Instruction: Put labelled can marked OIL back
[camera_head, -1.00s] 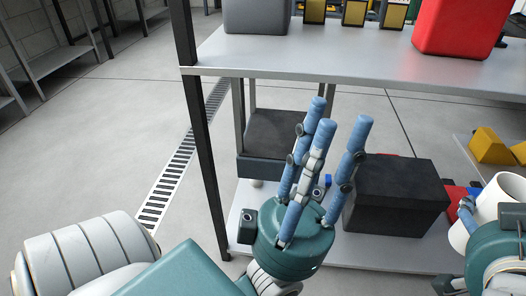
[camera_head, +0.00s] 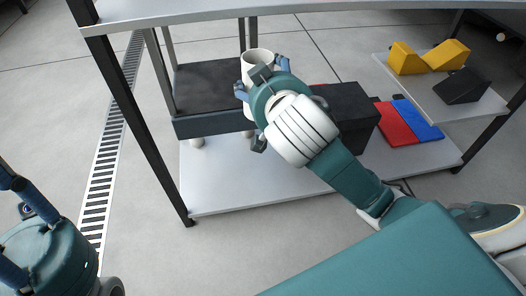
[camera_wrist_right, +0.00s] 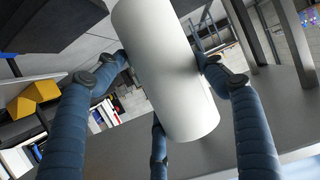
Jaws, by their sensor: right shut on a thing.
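A plain white can (camera_head: 258,56) is held in my right gripper (camera_head: 262,77), above the lower shelf (camera_head: 225,182) and beside a dark-topped platform. In the right wrist view the white can (camera_wrist_right: 165,70) is tilted, with blue fingers around it. No lettering shows on the side I see, so I cannot read whether it says OIL. My left gripper (camera_head: 22,205) is at the lower left, away from the shelf, its fingertips partly cut off by the picture's edge.
The upper shelf (camera_head: 190,14) spans above. A dark-topped platform (camera_head: 207,88) and a black box (camera_head: 348,108) stand on the lower shelf, with red and blue flat pieces (camera_head: 415,118) at right. Yellow wedges (camera_head: 405,60) and a black wedge (camera_head: 462,86) lie on another shelf. The lower shelf's front left is bare.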

